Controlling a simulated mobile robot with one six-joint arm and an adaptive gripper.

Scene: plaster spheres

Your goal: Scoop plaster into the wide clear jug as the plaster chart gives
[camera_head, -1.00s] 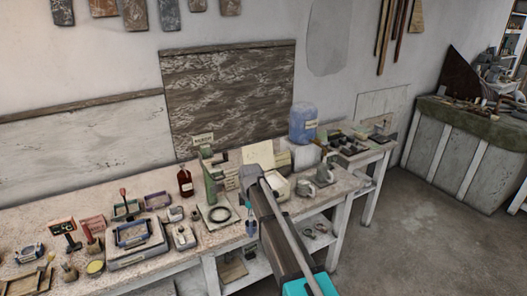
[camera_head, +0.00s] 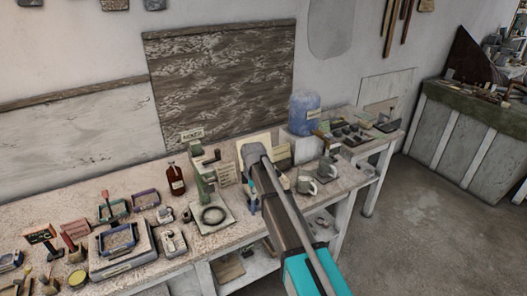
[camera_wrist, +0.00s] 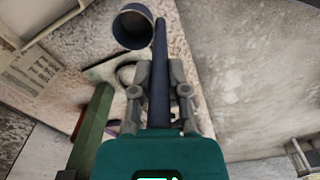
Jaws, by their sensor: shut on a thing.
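In the wrist view my gripper (camera_wrist: 160,95) is shut on the dark blue handle of a scoop (camera_wrist: 160,65). The scoop's round cup (camera_wrist: 133,28) is at the top of that view, and I see no plaster in it. In the head view my arm hides most of the gripper; a small blue piece (camera_head: 252,196) shows beside it, over the bench. A cream sheet (camera_head: 250,145) stands behind the arm, its writing too small to read; I cannot tell whether it is the plaster chart. I cannot pick out the wide clear jug for sure.
Open floor (camera_head: 430,225) lies to the right.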

